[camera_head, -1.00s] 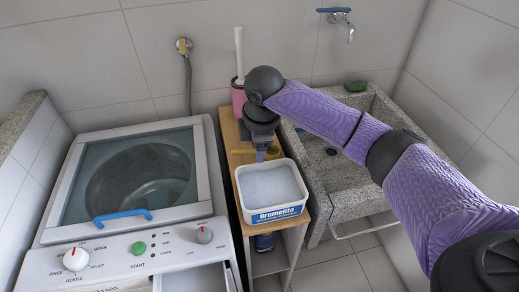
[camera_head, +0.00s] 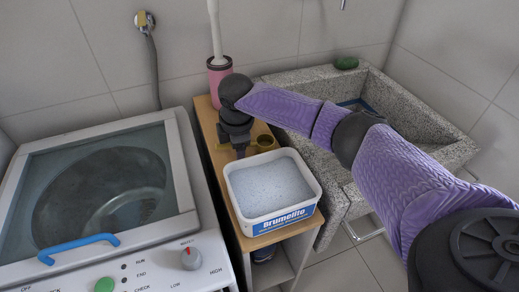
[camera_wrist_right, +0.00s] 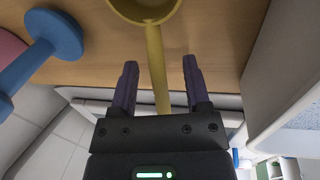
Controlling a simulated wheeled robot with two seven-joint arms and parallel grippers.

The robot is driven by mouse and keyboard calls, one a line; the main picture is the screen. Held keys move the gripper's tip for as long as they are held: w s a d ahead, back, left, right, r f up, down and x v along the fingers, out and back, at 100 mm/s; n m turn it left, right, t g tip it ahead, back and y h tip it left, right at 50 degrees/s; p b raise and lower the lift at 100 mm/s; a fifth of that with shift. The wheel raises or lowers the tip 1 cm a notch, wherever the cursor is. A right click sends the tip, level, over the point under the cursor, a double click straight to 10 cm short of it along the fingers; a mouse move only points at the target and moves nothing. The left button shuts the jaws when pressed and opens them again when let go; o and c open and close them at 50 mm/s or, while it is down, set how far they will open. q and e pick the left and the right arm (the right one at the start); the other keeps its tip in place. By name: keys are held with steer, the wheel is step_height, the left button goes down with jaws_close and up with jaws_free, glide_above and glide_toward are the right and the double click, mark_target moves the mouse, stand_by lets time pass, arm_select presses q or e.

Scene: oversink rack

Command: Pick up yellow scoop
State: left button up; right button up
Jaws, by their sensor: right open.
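The yellow scoop (camera_head: 265,142) lies on the wooden shelf top, behind the white tub, partly hidden by my right arm. In the right wrist view its round cup (camera_wrist_right: 146,10) is at the top edge, and its handle (camera_wrist_right: 155,62) runs down between my fingers. My right gripper (camera_head: 241,154) points down over the handle. In the wrist view the right gripper (camera_wrist_right: 160,65) is open, with one finger on each side of the handle and visible gaps. My left gripper is not in view.
A white tub of pale powder (camera_head: 309,212) stands close in front of the scoop. A pink holder (camera_head: 220,80) with a white handle stands behind. A blue object (camera_wrist_right: 50,40) shows in the wrist view. The washing machine (camera_head: 190,190) is left, the stone sink (camera_head: 450,150) right.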

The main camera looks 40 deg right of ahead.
steer(key=shift+r, duration=0.15)
steer(key=shift+c, duration=1.1)
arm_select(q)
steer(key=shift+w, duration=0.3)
arm_select(e)
jaws_close()
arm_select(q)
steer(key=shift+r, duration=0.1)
